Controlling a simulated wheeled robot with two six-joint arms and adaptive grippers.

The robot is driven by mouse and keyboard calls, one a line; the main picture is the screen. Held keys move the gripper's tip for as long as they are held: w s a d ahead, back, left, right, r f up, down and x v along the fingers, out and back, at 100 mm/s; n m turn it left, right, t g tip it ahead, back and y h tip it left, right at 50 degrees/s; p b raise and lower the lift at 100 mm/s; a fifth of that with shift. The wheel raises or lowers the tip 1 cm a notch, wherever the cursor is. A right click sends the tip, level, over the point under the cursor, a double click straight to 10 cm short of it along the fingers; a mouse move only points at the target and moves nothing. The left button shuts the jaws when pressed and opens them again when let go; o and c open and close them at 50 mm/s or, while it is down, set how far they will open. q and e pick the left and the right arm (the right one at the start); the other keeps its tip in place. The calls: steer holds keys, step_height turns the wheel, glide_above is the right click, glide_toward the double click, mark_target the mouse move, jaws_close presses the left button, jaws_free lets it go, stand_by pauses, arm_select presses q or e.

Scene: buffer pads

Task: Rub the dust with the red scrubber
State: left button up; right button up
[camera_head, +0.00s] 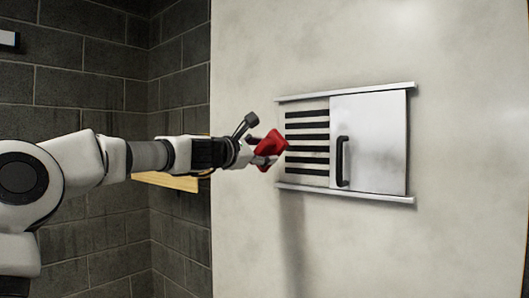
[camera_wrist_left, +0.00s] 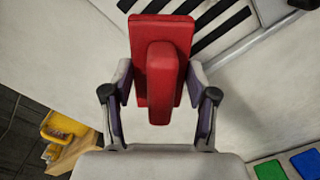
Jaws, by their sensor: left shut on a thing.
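My left gripper (camera_head: 265,153) is shut on the red scrubber (camera_head: 272,143) and holds it just left of a vent with black slats (camera_head: 307,128) in the pale wall. In the left wrist view the left gripper (camera_wrist_left: 158,95) has a finger on each side of the scrubber's raised grip, and its flat red plate (camera_wrist_left: 175,32) points toward the slats. I cannot tell whether the scrubber touches the vent or wall. Faint greyish smudges show on the vent's lower slats; I cannot tell if they are the dust. My right gripper is not in view.
A white panel (camera_head: 382,140) with a black handle (camera_head: 341,162) covers the right part of the vent between two metal rails (camera_head: 345,91). A yellow wooden shelf (camera_head: 165,181) is behind my left arm. Green (camera_wrist_left: 270,170) and blue (camera_wrist_left: 306,163) pads show lower right in the wrist view.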

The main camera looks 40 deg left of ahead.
arm_select(q)
steer(key=shift+s+r, duration=0.25)
steer(key=shift+s, duration=0.3)
steer(key=shift+s+r, duration=0.2)
steer(key=shift+s, duration=0.35)
steer(key=shift+w+f, duration=0.25)
steer(key=shift+w, duration=0.4)
steer(key=shift+w+f, duration=0.25)
steer(key=shift+w, duration=0.35)
steer(key=shift+s+r, duration=0.1)
steer(key=shift+s, duration=0.1)
steer(key=shift+s+d, duration=0.25)
steer(key=shift+s, duration=0.05)
steer(key=shift+h, duration=0.3)
steer(key=w+d, duration=0.2)
steer(key=w+d+f, duration=0.1)
steer(key=w+d, duration=0.1)
steer(key=d, duration=0.1)
steer(key=w+d+p, duration=0.1)
steer(key=w+d, duration=0.1)
steer(key=d, duration=0.1)
steer(key=shift+w+f, duration=0.4)
steer(key=shift+s+a, duration=0.15)
steer(key=shift+a, duration=0.1)
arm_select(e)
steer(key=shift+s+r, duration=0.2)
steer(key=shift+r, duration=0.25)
